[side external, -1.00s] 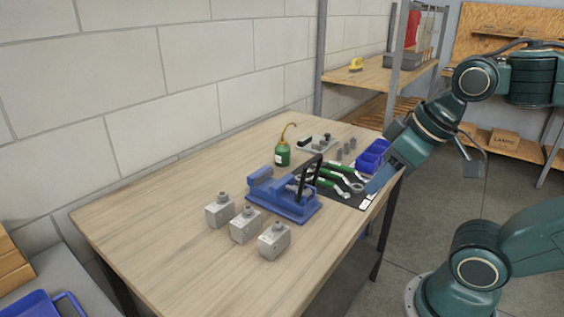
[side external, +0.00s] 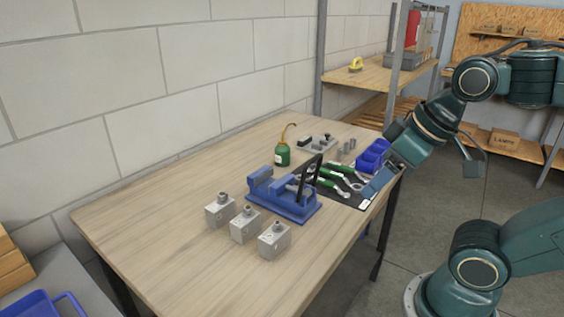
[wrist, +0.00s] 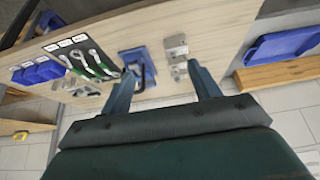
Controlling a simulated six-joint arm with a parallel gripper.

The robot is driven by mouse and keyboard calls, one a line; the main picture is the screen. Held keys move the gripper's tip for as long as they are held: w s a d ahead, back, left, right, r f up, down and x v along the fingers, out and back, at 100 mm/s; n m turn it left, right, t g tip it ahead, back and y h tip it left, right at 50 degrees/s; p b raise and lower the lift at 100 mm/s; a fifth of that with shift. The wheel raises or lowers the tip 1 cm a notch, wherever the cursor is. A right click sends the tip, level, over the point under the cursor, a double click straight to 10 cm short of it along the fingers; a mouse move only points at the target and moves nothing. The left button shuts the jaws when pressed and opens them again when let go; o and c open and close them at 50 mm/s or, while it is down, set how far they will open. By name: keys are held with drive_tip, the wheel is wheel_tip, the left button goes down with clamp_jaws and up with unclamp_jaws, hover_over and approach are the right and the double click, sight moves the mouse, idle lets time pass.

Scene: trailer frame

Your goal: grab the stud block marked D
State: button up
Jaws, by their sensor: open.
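Three grey stud blocks stand in a row on the table: a left one (side external: 219,211), a middle one (side external: 245,226) and a right one (side external: 274,241). Each has a short stud on top. I cannot read a letter on any, so I cannot tell which is D. In the wrist view the grey blocks (wrist: 176,49) are small, beyond the fingertips and partly overlapping. My gripper (wrist: 160,73) is open and empty, its two fingers spread. In the side view my gripper (side external: 374,187) is by the table's right edge, near the dark mat, well away from the blocks.
A blue vise with a black handle (side external: 283,200) stands between my gripper and the blocks. Green-handled wrenches (side external: 335,181) lie on the dark mat, with blue bins (side external: 373,157) behind. A green oil can (side external: 282,154) stands near the wall. The table's near left is clear.

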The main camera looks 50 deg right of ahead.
drive_tip(key=shift+w+r, duration=0.1)
drive_tip(key=w+r+n+g, duration=0.2)
drive_tip(key=w+r+n, duration=0.3)
drive_tip(key=w, duration=0.5)
drive_tip(key=n+g, duration=0.4)
drive_tip(key=n, duration=0.9)
hover_over(219, 204)
wheel_tip(219, 204, down, 12)
drive_tip(key=r, duration=0.1)
drive_tip(key=shift+f, duration=0.3)
drive_tip(key=shift+f, duration=0.1)
drive_tip(key=shift+f, duration=4.2)
